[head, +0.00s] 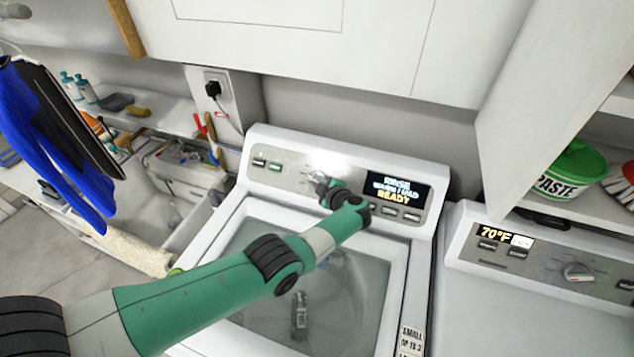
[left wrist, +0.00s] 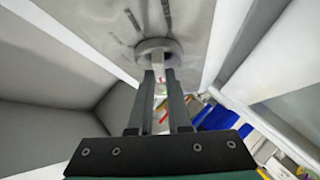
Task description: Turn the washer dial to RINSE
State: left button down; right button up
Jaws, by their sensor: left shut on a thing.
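The washer (head: 256,205) stands in the middle of the head view. Its dial (head: 318,179) is on the back control panel, mostly hidden by my left gripper (head: 324,186). In the left wrist view the round grey dial (left wrist: 158,47) is just ahead of the left gripper's fingers (left wrist: 160,80), which are shut on it. The display (head: 398,191) shows RINSE on top, a blurred middle line, and READY in yellow below. My right gripper is in neither view.
A second machine (head: 540,290) showing 70°F, with its own knob (head: 578,272), stands to the right. White cabinets (head: 330,45) overhang the panel. A green PASTE tub (head: 570,170) sits on the right shelf. Blue clothing (head: 50,145) hangs at left.

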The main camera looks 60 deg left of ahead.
pick_arm(q)
jog(key=c, duration=0.9)
grip_release()
jog(key=shift+o, duration=0.2)
jog(key=p+v, duration=0.4)
jog(key=v, duration=0.7)
jog(key=shift+d+r, duration=0.15)
jog(key=shift+d, duration=0.15)
